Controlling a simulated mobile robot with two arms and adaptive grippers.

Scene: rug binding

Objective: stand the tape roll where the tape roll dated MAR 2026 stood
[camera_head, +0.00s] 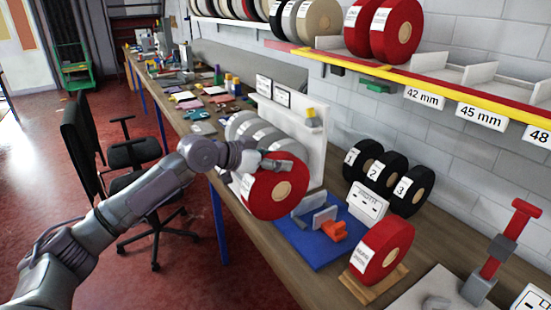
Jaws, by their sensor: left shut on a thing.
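My left gripper (274,162) is shut on a red tape roll (268,202) with a tan core and a white label on its left side. It holds the roll upright above the bench, in front of a white rack with grey rolls. Another red tape roll (384,247) stands on a small wooden stand (375,287) at the lower right, with a white label on its side. Two more red rolls (397,32) stand on the red shelf (440,82) at the top. The dates on the labels are too small to read. My right gripper is not in view.
A blue mat (310,252) with an orange and grey fixture (332,229) lies below the held roll. Black rolls (411,190) numbered 1 to 3 stand behind it. A red-and-grey tool (500,258) rises at the right. Shelf bays marked 42 mm (424,97) and 45 mm look empty.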

